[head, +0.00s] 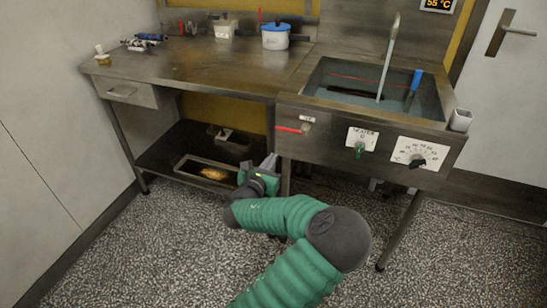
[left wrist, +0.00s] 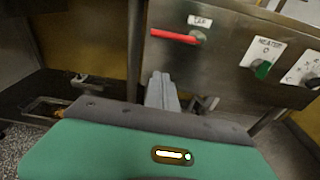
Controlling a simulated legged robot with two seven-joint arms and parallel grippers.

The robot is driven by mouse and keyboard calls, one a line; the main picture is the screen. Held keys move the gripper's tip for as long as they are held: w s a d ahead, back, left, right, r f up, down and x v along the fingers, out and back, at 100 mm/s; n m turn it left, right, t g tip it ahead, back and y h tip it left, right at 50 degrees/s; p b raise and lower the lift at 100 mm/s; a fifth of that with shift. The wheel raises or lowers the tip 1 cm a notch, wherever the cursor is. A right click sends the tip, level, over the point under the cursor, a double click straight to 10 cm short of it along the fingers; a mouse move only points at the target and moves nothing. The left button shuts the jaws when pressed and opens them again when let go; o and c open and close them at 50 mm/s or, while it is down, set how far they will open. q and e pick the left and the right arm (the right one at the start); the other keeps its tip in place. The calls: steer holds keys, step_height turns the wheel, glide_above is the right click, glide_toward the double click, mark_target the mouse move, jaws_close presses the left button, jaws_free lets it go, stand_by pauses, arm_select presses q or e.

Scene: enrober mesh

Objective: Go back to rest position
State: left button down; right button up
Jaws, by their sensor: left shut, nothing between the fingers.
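My left gripper (head: 270,161) is in front of the steel bench, below the worktop, near the leg between the bench and the sink unit. Its fingers are together and empty; in the left wrist view the grey fingers (left wrist: 162,90) point away from the green wrist housing. The red tap handle (head: 290,129) is just above and right of the fingers, apart from them. It also shows in the left wrist view (left wrist: 173,36). My right gripper is not in view.
The sink unit (head: 440,151) carries a green heater knob (head: 359,150) and a dial (head: 418,161). A low shelf holds a tray (head: 186,168). The worktop (head: 190,64) bears a blue-lidded pot (head: 275,38). Speckled floor (head: 120,245) is clear at left.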

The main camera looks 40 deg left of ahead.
arm_select(q)
steer(key=s+d+f+n+g+h, duration=0.1)
steer(key=s+d+f+n+g, duration=0.4)
steer(key=n, duration=0.5)
steer(key=s+d+f+n+g, duration=0.2)
steer(key=s+f+n+g, duration=0.1)
steer(key=f+n, duration=0.6)
steer(key=s+d+r+n+g+h, duration=0.2)
steer(key=s+d+n, duration=0.5)
steer(key=d, duration=0.2)
steer(key=s+d+r+n+g+h, duration=0.1)
steer(key=s+d+n+g+h, duration=0.15)
steer(key=s+d+n, duration=0.5)
step_height(320, 180, up, 29)
steer(key=d+p, duration=0.1)
steer(key=p, duration=2.8)
steer(key=shift+w+d+f+m, duration=0.15)
steer(key=shift+w+d+m, duration=0.05)
steer(key=shift+w+m, duration=0.2)
